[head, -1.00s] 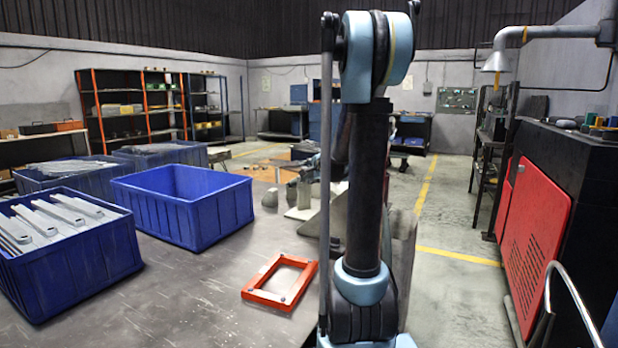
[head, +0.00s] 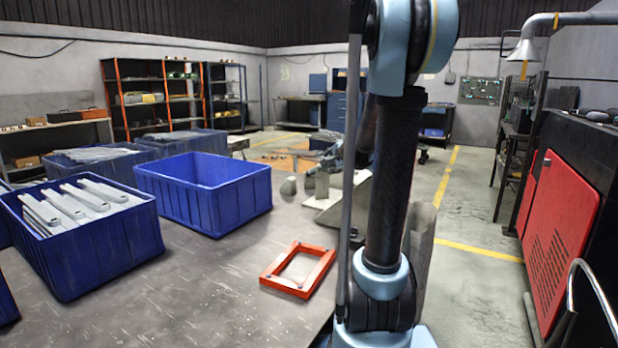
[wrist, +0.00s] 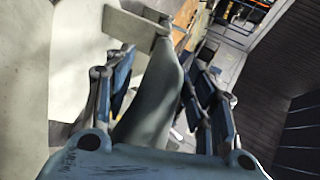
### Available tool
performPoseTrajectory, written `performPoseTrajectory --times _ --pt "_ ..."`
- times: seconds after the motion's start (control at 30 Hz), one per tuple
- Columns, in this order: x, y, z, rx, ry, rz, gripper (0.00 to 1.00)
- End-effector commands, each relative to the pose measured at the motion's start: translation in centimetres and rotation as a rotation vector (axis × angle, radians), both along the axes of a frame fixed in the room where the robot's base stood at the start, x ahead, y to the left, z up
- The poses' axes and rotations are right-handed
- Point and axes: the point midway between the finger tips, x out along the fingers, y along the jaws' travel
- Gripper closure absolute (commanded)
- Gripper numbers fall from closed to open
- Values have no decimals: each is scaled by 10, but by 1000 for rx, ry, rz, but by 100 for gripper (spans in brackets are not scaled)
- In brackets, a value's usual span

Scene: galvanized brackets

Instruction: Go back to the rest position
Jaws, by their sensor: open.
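In the wrist view, my gripper (wrist: 157,62) is open, its two blue-and-grey fingers apart. A smooth grey metal piece (wrist: 155,95) shows between and beyond the fingers; I cannot tell whether either finger touches it.
The grey table (head: 190,290) carries a bin of pale brackets (head: 110,250), an empty blue bin (head: 245,205) and an orange frame (head: 272,280). More bins stand behind. A red-panelled cabinet (head: 565,225) is at right. The floor between table and cabinet is clear.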

Motion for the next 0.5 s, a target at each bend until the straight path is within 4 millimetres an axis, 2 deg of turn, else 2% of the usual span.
performPoseTrajectory --times 0.2,0.5 --pt "-67 20 -17 -180 95 145 49" --pt "-172 36 -53 -444 239 383 49"
